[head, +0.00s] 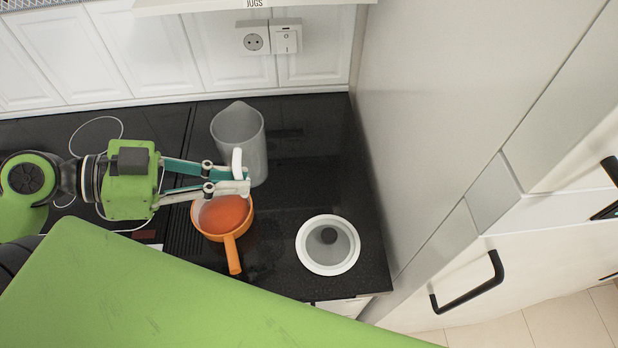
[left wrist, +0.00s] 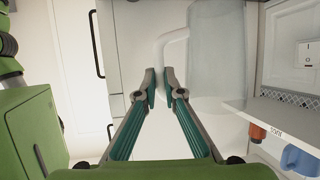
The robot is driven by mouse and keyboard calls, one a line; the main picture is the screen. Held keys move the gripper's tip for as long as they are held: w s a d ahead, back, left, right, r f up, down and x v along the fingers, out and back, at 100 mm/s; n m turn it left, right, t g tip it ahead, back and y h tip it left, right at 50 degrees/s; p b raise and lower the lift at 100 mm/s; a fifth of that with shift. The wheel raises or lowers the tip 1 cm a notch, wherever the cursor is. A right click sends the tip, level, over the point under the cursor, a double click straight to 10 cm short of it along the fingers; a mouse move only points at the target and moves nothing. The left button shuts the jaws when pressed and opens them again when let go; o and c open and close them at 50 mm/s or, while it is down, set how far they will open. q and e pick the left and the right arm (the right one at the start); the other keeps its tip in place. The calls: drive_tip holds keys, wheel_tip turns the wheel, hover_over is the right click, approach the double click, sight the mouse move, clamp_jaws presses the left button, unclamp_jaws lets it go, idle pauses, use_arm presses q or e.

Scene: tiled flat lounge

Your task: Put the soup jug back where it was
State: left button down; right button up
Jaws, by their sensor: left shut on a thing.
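The jug (head: 238,130) is grey, translucent and upright over the dark counter, behind the orange pan. Its white handle (head: 237,163) faces the front. My left gripper (head: 246,180) reaches in from the left and is shut on this handle. In the left wrist view the fingertips (left wrist: 158,84) close around the handle's lower part, with the jug body (left wrist: 214,52) to the right. I cannot tell whether the jug's base touches the counter. A shelf edge labelled JUGS (head: 255,4) shows at the top. My right gripper is not in view.
An orange pan (head: 241,218) with orange-red contents stands just in front of the jug. A white-rimmed round item (head: 302,246) sits at the counter's front right. A tall pale cabinet side (head: 430,110) bounds the right. The dark counter (head: 315,165) is bare right of the jug.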

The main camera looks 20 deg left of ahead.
use_arm(q)
drive_tip(key=w+d+f+p, duration=0.4)
drive_tip(key=w+d+f, duration=0.4)
drive_tip(key=w+f, duration=0.3)
drive_tip(key=shift+d+f+p, duration=0.35)
drive_tip(key=shift+f, duration=0.55)
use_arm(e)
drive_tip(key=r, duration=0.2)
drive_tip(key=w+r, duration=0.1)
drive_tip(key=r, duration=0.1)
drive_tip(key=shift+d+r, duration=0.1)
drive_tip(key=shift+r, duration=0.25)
use_arm(q)
drive_tip(key=shift+f, duration=0.15)
drive_tip(key=c, duration=2.2)
unclamp_jaws()
drive_tip(key=shift+o, duration=0.2)
drive_tip(key=shift+s, duration=0.1)
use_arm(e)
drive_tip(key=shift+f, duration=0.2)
